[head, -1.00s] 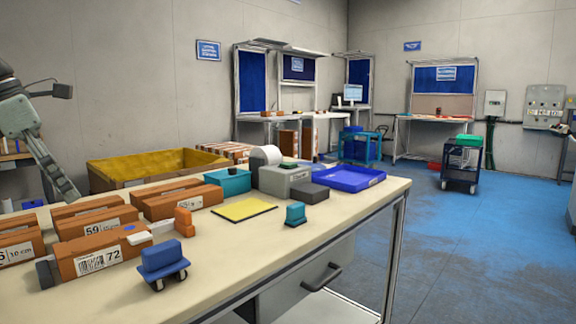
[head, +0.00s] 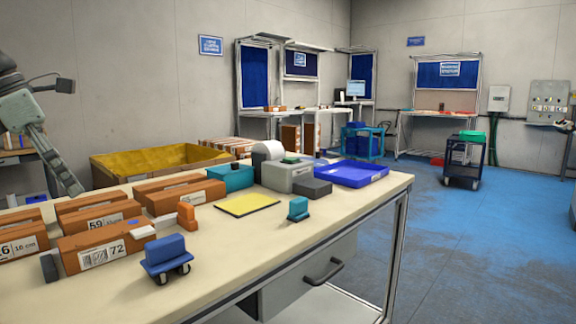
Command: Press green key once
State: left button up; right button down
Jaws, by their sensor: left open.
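A grey box-shaped device (head: 288,177) stands toward the back of the table, with a white roll (head: 268,151) behind its left side. A small dark green piece (head: 291,160) shows on its top; at this size I cannot tell whether it is the green key. My left gripper (head: 70,188) comes in from the left, pointing down, open and empty. It is behind the orange-brown boxes in the picture, far to the left of the grey device and apart from it. My right gripper is not in view.
The table (head: 215,255) holds several labelled orange-brown boxes (head: 103,248), a blue wheeled block (head: 165,256), an orange piece (head: 187,216), a yellow pad (head: 246,204), a teal box (head: 231,178), a teal stamp-like piece (head: 298,209), a dark block (head: 312,188) and a blue tray (head: 351,184). The front right tabletop is clear.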

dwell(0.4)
pick_arm(q)
grip_shut()
dwell(0.4)
dwell(0.4)
dwell(0.3)
dwell(0.3)
